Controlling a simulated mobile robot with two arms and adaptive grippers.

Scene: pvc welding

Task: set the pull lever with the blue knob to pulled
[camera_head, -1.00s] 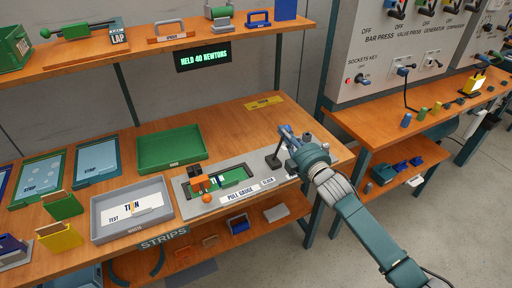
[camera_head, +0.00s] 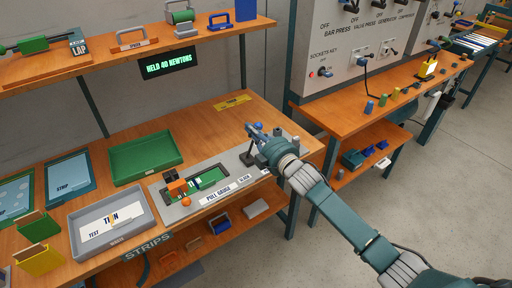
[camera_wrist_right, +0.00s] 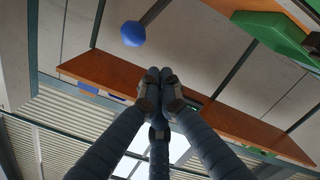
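A small blue knob (camera_head: 277,131) shows just behind my right gripper (camera_head: 252,130) at the gauge's right end. In the right wrist view a blue ball knob (camera_wrist_right: 132,33) on a dark rod stands up and left of my fingertips (camera_wrist_right: 160,88), apart from them. These fingers are drawn together with nothing seen between them. My wrist hides part of the gauge's right end. My left gripper is not in view.
A grey tray (camera_head: 75,223) and a green tray (camera_head: 116,167) lie left of the gauge. A sign (camera_head: 167,65) reading "HELD 40 NEWTONS" hangs under the upper shelf (camera_head: 130,58). A control panel (camera_head: 345,55) stands over the right bench. A yellow item (camera_head: 232,102) lies behind.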

